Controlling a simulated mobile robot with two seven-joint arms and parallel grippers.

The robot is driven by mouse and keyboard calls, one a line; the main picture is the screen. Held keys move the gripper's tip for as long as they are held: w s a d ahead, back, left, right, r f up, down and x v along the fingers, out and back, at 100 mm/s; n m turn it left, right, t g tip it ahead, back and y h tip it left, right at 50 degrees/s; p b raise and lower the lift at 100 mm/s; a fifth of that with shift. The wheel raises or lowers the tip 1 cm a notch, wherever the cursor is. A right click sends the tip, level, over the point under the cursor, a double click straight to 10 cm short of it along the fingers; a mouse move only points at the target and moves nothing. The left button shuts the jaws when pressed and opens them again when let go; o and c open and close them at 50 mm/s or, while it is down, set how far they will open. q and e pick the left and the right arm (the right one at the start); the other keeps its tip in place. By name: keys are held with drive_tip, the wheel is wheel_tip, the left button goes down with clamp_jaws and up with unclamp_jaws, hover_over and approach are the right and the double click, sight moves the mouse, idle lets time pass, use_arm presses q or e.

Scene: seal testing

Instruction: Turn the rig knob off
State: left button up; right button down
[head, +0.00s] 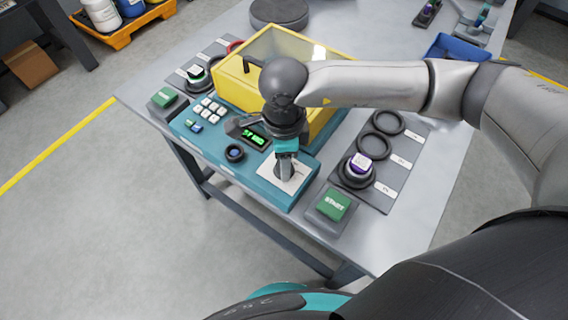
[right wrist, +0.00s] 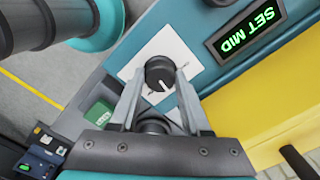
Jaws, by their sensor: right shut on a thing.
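The rig knob (right wrist: 160,73) is a round dark knob with a white pointer line, on a white plate (right wrist: 150,52) set in the teal rig panel. In the right wrist view the pointer line slants toward the lower right. My right gripper (right wrist: 157,78) is shut on the knob, one finger on each side. In the head view my right gripper (head: 286,157) comes down over the white plate (head: 296,182) and hides the knob. The display (right wrist: 250,30) beside it reads "SET MID" in green letters. My left gripper is in neither view.
A green button (head: 333,205) stands right of the panel, and another green button (head: 164,97) stands at its left. A yellow-framed box (head: 232,84) lies behind the panel. A rack with black rings (head: 373,146) and a purple-and-white piece (head: 360,164) is to the right.

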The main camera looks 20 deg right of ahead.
drive_tip(key=n+b, duration=0.2)
drive_tip(key=n, duration=0.1)
drive_tip(key=shift+n, duration=0.3)
drive_tip(key=shift+n+b, duration=0.35)
drive_tip(key=shift+n, duration=0.65)
drive_tip(key=c, duration=0.6)
unclamp_jaws()
drive_tip(key=o, duration=0.6)
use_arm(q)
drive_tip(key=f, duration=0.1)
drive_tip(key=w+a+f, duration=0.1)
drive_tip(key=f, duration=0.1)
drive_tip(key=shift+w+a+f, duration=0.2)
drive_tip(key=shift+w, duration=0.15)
